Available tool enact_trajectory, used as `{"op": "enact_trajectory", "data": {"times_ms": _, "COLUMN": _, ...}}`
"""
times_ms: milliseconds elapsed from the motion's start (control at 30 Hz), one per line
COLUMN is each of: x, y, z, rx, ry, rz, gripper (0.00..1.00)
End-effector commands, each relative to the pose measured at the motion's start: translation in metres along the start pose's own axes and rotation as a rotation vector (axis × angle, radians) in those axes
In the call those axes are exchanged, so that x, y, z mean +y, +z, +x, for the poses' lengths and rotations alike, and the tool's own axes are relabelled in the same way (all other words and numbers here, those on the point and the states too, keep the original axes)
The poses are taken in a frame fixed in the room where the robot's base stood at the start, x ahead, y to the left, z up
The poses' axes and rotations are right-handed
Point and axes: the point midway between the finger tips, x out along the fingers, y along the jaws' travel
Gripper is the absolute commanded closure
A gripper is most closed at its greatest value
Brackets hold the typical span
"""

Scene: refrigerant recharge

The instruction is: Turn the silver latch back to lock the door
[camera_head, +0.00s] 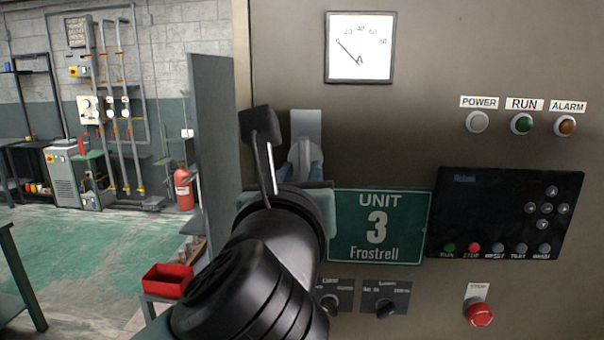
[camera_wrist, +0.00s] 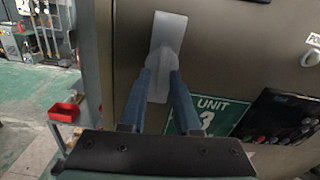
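The silver latch (camera_head: 306,126) is on the grey-brown cabinet door, left of the green Unit 3 sign. Its flat plate rises above my gripper and looks about upright in the head view. In the wrist view the latch (camera_wrist: 168,32) leans slightly. My gripper (camera_head: 304,168) is at the lower part of the latch. Its two blue fingers stand apart, one on each side of that part, and they also show in the wrist view (camera_wrist: 161,80). I cannot tell whether they press on it. My wrist hides what lies below.
The green Unit 3 sign (camera_head: 377,253) and black control panel (camera_head: 505,187) are to the right. Two selector switches are low on the cabinet, with a red stop button (camera_head: 479,314) farther right. A red bin (camera_head: 168,280) stands to the left. The floor beyond is largely clear.

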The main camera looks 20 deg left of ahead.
Motion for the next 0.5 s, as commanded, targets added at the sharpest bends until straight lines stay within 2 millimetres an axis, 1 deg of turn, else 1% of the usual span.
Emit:
{"op": "enact_trajectory", "data": {"times_ms": 333, "x": -0.001, "y": 0.003, "z": -0.002, "rx": -0.008, "ry": -0.004, "rz": -0.003, "gripper": 0.59}}
{"op": "enact_trajectory", "data": {"times_ms": 500, "x": -0.001, "y": 0.003, "z": -0.015, "rx": -0.011, "ry": -0.004, "rz": -0.004, "gripper": 0.59}}
